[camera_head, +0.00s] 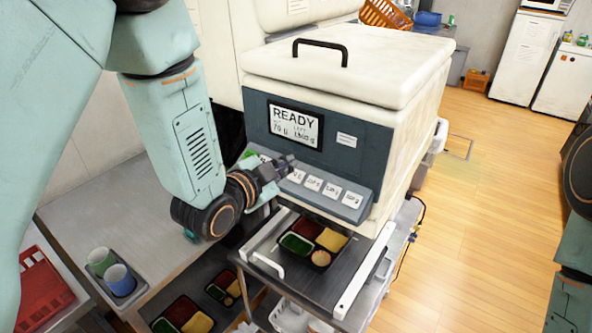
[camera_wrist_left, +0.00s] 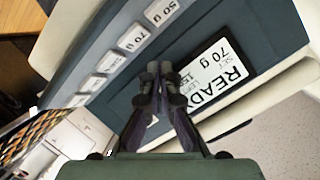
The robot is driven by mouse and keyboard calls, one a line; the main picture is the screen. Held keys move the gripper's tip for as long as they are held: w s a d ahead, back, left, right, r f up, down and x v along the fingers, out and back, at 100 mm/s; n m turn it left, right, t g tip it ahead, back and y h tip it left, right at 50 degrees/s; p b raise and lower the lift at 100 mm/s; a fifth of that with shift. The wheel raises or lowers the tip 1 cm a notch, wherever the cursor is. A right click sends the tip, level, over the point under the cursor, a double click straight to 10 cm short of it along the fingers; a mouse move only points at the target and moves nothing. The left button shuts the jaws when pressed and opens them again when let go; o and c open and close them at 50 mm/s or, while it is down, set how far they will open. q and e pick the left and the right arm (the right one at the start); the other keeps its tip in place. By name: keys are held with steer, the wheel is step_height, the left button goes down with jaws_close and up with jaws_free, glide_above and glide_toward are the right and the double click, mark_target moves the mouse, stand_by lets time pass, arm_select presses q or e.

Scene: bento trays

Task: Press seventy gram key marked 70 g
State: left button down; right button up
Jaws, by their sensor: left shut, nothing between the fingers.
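The 70 g key (camera_wrist_left: 134,37) is a white label on the sloped dark key panel of a white dispenser, beside the 50 g key (camera_wrist_left: 165,10). In the head view, the key just right of my fingertips, partly covered, appears to be the 70 g key (camera_head: 297,175). My left gripper (camera_head: 284,163) is shut and empty, its tips over the panel. In the left wrist view the closed fingertips (camera_wrist_left: 153,75) show between the key row and the display (camera_wrist_left: 215,75); contact cannot be told. The display reads READY and 70 g. My right gripper is out of view.
More keys (camera_head: 331,190) continue to the right. A compartment tray (camera_head: 269,250) with food sits below the panel. Cups (camera_head: 118,279) stand on the left table near a red crate (camera_head: 46,288).

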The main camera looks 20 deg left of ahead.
arm_select(q)
steer(key=shift+s+a+r+p, duration=0.1)
steer(key=shift+s+r+p, duration=0.3)
steer(key=shift+r, duration=0.25)
steer(key=shift+s+a+r+p, duration=0.1)
steer(key=shift+s+r+p, duration=0.25)
steer(key=shift+r, duration=0.25)
steer(key=s+a+f+n+g+y+b, duration=0.2)
steer(key=s+f+n+g+b, duration=0.4)
steer(key=f, duration=0.7)
steer(key=s+a+f+n+g+y+b, duration=0.1)
steer(key=s+a+f+n+b, duration=0.15)
steer(key=s+f, duration=0.75)
steer(key=s+f+n+g+b, duration=0.1)
steer(key=s+f+g+b, duration=0.2)
steer(key=s+f+b, duration=0.3)
steer(key=s+a+f+n+g+y+b, duration=0.1)
steer(key=s+f+g+b, duration=0.3)
steer(key=s+f, duration=1)
step_height(320, 180, down, 7)
steer(key=n+b, duration=0.1)
steer(key=b, duration=0.2)
steer(key=shift+s+a+r+g, duration=0.2)
steer(key=shift+s+a+g, duration=0.05)
steer(key=shift+g, duration=0.05)
